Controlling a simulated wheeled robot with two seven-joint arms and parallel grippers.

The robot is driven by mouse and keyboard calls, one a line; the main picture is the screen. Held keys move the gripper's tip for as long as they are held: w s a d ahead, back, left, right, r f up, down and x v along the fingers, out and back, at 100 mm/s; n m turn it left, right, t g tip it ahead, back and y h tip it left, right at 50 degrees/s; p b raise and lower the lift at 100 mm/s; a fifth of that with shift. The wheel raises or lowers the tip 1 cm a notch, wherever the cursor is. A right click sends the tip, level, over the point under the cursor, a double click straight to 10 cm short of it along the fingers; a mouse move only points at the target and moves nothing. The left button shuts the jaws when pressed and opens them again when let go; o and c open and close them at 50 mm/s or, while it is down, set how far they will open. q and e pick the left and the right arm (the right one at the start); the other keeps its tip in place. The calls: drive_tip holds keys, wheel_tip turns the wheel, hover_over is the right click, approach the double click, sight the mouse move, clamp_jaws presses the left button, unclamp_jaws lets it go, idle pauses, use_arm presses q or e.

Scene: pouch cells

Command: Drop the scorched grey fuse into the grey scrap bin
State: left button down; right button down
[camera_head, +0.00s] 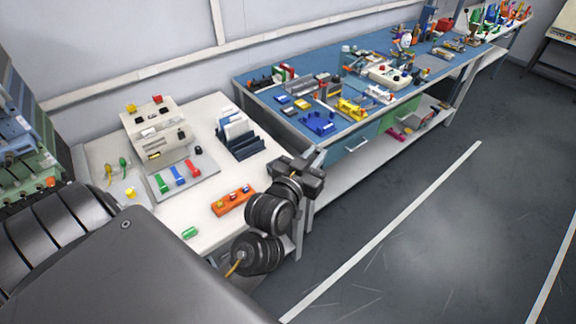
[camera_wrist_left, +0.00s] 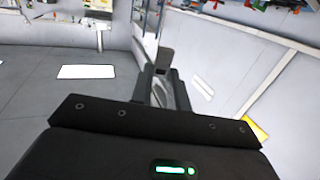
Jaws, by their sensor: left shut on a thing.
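My left gripper (camera_head: 305,172) is shut, held over the right front edge of the white table. In the left wrist view its fingers (camera_wrist_left: 163,88) point away over the floor, with a small greyish piece between them. This piece fits the scorched grey fuse, but it is mostly hidden by the fingers and its scorching cannot be made out. I cannot pick out the grey scrap bin in either view. My right gripper is not in view.
A crowded blue bench (camera_head: 299,134) stands behind. The floor to the right is clear.

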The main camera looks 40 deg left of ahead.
use_arm(q)
drive_tip(key=w+a+f+n+g+y, duration=0.1)
drive_tip(key=w+a+f+n+y, duration=0.35)
drive_tip(key=w+a, duration=0.4)
drive_tip(key=a+f+n+g+y+b, duration=0.2)
drive_tip(key=a+f+y+b, duration=0.3)
drive_tip(key=a+f, duration=0.6)
wheel_tip(320, 180, down, 3)
drive_tip(key=shift+a+f+g, duration=0.1)
drive_tip(key=shift+a+g, duration=0.15)
drive_tip(key=shift+g, duration=0.35)
drive_tip(key=shift+n+y, duration=0.25)
drive_tip(key=c, duration=1.3)
unclamp_jaws()
